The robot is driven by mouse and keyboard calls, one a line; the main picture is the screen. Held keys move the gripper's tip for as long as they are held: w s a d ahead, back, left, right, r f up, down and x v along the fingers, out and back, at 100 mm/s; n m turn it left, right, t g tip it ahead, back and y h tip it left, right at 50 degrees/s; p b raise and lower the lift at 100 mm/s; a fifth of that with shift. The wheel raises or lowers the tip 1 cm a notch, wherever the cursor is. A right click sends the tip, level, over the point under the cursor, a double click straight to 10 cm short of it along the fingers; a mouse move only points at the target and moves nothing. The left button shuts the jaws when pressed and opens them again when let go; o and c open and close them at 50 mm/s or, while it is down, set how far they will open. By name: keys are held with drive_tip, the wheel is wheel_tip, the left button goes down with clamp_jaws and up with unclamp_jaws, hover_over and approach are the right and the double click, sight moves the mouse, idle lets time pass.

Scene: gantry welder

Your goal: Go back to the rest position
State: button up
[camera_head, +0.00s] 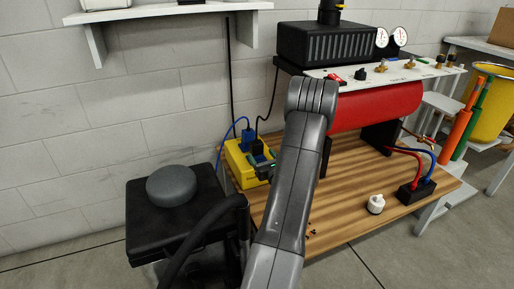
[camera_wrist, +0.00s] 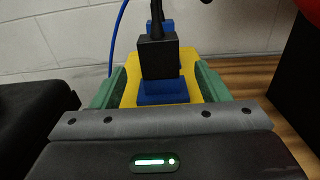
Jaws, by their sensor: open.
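My gripper (camera_wrist: 156,78) is open, with its green fingers apart on either side of a black plug (camera_wrist: 159,57) in the wrist view. The plug stands upright in a blue socket (camera_wrist: 163,92) on a yellow power box (camera_wrist: 188,63). I see no finger touching the plug. In the head view, my gripper (camera_head: 263,166) is beside the yellow box (camera_head: 236,160) at the left end of the wooden bench. My grey arm hides part of the bench there.
A red tank (camera_head: 375,106) with gauges stands on the wooden bench (camera_head: 335,205). A white knob-like part (camera_head: 376,204) and a black block (camera_head: 416,191) with red and blue hoses are at right. A black stand (camera_head: 140,218) with a grey disc (camera_head: 171,185) is left. A shelf (camera_head: 170,11) hangs above.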

drive_tip(key=v, duration=0.6)
drive_tip(key=shift+p, duration=0.4)
drive_tip(key=b+x, duration=0.3)
drive_tip(key=x, duration=1)
drive_tip(key=shift+w+a, duration=0.2)
drive_tip(key=shift+w, duration=0.15)
drive_tip(key=shift+r+p, duration=0.3)
drive_tip(key=shift+f, duration=0.2)
